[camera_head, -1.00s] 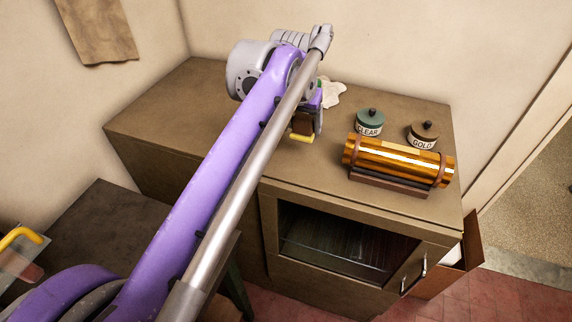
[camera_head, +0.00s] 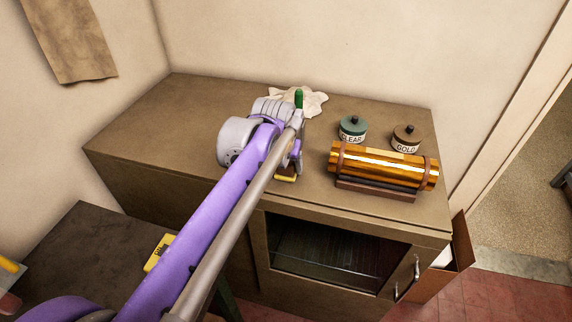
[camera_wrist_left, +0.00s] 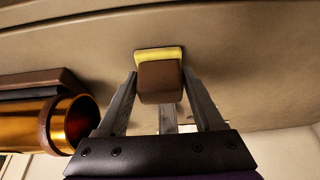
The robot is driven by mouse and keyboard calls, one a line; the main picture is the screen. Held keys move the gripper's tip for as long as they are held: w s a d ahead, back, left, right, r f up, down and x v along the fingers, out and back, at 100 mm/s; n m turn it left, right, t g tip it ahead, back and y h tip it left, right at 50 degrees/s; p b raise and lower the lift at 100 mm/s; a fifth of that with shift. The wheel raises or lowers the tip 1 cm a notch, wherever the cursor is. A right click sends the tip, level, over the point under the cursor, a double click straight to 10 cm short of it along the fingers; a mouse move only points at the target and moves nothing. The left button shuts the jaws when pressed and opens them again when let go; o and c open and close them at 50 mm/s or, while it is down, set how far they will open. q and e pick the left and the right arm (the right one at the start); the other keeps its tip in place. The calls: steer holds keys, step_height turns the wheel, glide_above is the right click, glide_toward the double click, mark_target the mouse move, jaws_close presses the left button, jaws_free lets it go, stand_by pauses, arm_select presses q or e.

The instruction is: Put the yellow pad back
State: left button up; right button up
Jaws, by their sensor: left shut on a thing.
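The yellow pad is a small brown block with a yellow underside. In the left wrist view the pad (camera_wrist_left: 160,80) sits between the two fingers of my left gripper (camera_wrist_left: 160,100), which is shut on its brown part. Its yellow face is turned to the counter top; I cannot tell whether it touches. In the head view the yellow edge of the pad (camera_head: 286,178) shows below my left gripper (camera_head: 290,168), near the counter's front edge. My arm hides most of the block. My right gripper is not in view.
A shiny brass tube (camera_head: 385,165) lies on a stand to the right, with the CLEAR jar (camera_head: 352,130) and GOLD jar (camera_head: 406,138) behind it. A white cloth (camera_head: 312,103) and a green object (camera_head: 299,98) are behind the gripper. The counter's left part is bare.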

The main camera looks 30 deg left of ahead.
arm_select(q)
steer(key=shift+f, duration=0.15)
steer(key=o, duration=1.5)
steer(key=shift+c, duration=0.2)
steer(key=v, duration=1.2)
steer(key=s+d+f+m, duration=0.1)
steer(key=s+d+f, duration=0.2)
steer(key=s+f, duration=0.2)
steer(key=s+d+f+m, duration=0.1)
steer(key=s+d+f, duration=0.2)
steer(key=s+f, duration=0.3)
steer(key=s+d+f+t+h, duration=0.1)
steer(key=s+d+f, duration=0.2)
steer(key=f, duration=0.9)
steer(key=shift+s+m+p, duration=0.4)
steer(key=shift+s, duration=0.75)
